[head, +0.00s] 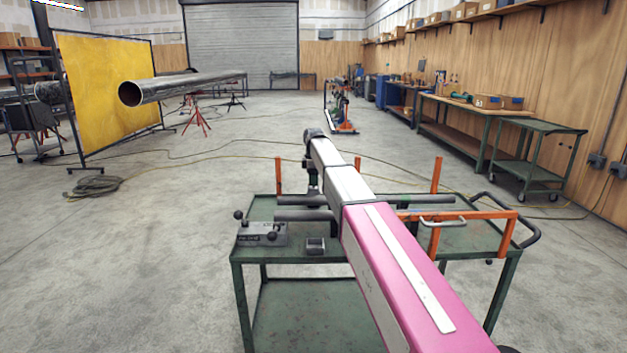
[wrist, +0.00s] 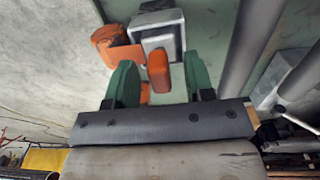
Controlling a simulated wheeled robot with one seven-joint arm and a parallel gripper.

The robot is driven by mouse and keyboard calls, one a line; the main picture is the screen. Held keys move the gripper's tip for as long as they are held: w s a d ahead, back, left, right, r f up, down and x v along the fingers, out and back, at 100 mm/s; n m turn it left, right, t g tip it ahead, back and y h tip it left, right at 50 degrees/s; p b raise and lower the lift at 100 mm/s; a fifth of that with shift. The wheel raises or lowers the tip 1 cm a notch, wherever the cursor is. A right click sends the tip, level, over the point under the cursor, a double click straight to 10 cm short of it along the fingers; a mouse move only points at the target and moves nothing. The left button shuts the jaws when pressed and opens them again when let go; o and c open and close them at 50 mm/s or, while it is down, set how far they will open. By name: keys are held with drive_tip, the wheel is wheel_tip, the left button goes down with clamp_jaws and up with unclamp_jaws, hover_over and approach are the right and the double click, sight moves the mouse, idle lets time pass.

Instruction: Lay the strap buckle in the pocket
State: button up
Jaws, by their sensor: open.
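In the wrist view a grey strap buckle (wrist: 160,30) with an orange tongue-like part (wrist: 158,72) sits on the green cart top. My gripper (wrist: 157,62) is open, its two green fingers on either side of the orange part, with a gap showing on both sides. I cannot tell if a finger touches it. In the head view my arm comes down over the far side of the cart and hides the buckle. A small dark-topped grey box (head: 315,246), perhaps the pocket, stands at the cart's near edge, left of my arm. Its inside is not clear.
Grey pipes (head: 303,215) lie across the green cart (head: 262,258), between my gripper and the near edge. A grey block with black knobs (head: 261,234) stands at the near left corner. Orange posts (head: 436,175) rise from the cart. An orange roll (wrist: 112,42) lies beside the buckle.

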wheel_tip(320, 180, up, 11)
idle(0.5)
drive_tip(key=shift+f, duration=0.1)
